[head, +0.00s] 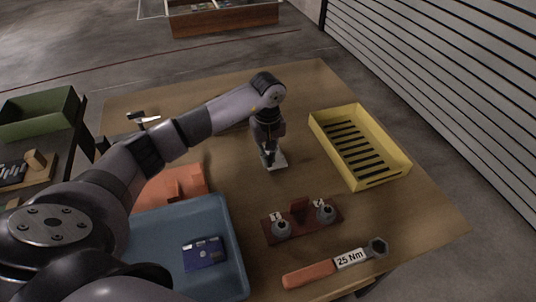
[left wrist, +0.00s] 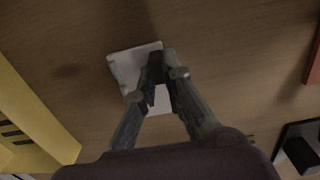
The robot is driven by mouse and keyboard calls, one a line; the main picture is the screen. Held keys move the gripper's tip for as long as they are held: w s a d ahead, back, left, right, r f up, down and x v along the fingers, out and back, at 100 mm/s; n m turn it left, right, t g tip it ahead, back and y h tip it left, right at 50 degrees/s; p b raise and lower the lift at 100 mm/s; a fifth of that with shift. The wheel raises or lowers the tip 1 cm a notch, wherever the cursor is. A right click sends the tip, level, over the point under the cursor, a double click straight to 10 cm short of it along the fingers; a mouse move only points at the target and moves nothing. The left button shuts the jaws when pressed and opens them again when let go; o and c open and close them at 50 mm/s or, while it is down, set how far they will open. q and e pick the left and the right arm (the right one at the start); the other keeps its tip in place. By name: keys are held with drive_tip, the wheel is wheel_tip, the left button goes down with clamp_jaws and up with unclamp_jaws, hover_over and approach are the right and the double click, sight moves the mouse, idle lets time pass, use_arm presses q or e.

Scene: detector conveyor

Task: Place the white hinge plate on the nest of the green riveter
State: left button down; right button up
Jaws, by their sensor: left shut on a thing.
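The white hinge plate (head: 277,164) is at the middle of the wooden table, below my left gripper (head: 268,157). In the left wrist view the pale, roughly square plate (left wrist: 125,66) lies under the fingertips, and the left gripper (left wrist: 164,66) is shut on it, covering its middle. I cannot tell whether the plate touches the table top or hangs just above it. I cannot make out a green riveter; a dark device with a pale lever (head: 143,118) stands at the table's far left, partly behind my left arm. My right gripper is not in view.
A yellow slotted tray (head: 318,126) stands right of the plate. In front are a dark red stand (head: 303,225) with two grey sockets, a torque wrench (head: 335,263), and a blue tray (head: 237,258) holding a blue item. An orange block (head: 178,186) sits under my arm.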

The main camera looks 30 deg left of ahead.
use_arm(q)
drive_tip(key=shift+f, duration=0.25)
drive_tip(key=c, duration=1.7)
unclamp_jaws()
